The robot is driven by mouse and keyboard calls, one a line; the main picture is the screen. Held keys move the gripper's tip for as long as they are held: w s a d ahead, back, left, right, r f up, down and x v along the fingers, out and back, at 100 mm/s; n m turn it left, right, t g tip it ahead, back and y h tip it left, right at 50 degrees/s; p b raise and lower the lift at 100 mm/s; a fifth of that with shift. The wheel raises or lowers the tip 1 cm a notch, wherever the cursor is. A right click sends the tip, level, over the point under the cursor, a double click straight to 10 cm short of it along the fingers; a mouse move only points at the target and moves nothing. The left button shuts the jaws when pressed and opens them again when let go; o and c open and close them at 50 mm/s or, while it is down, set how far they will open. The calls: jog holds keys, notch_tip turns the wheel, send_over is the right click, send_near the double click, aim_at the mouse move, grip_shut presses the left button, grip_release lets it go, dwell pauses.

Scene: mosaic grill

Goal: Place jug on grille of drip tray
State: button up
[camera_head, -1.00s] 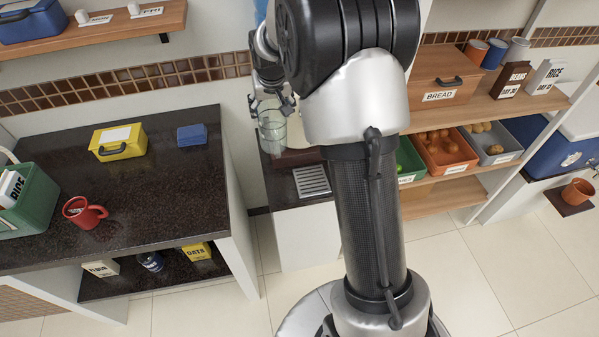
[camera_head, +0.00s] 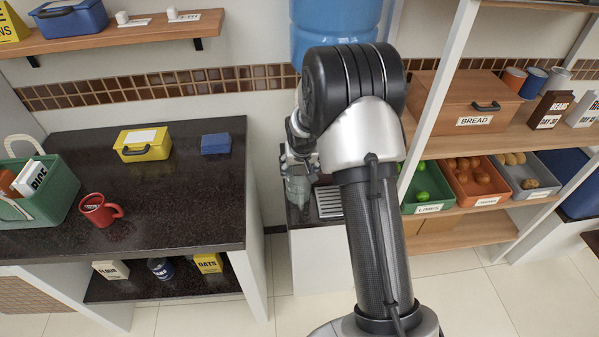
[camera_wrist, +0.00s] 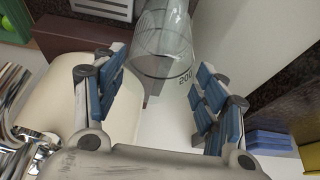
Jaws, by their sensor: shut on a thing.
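The jug (camera_head: 298,189) is clear and see-through. In the head view it hangs below my gripper (camera_head: 296,160), just left of the grille. In the wrist view the jug (camera_wrist: 163,38) lies between the blue finger pads of my gripper (camera_wrist: 160,68), which is shut on it. Markings show on its side. The grille of the drip tray (camera_head: 329,203) is a pale slatted panel on the low stand, partly hidden by my arm. A slatted corner of it (camera_wrist: 100,7) shows at the top of the wrist view. I cannot tell the jug's height above it.
A blue water bottle (camera_head: 335,28) stands behind my arm. The dark counter (camera_head: 170,190) at left bears a yellow box (camera_head: 143,146), a blue block (camera_head: 216,144) and a red mug (camera_head: 99,210). Shelves with a bread box (camera_head: 460,100) and produce bins stand at right.

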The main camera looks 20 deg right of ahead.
jog(key=shift+f, duration=0.5)
jog(key=shift+f, duration=0.2)
jog(key=o, duration=2)
jog(key=shift+o, duration=0.2)
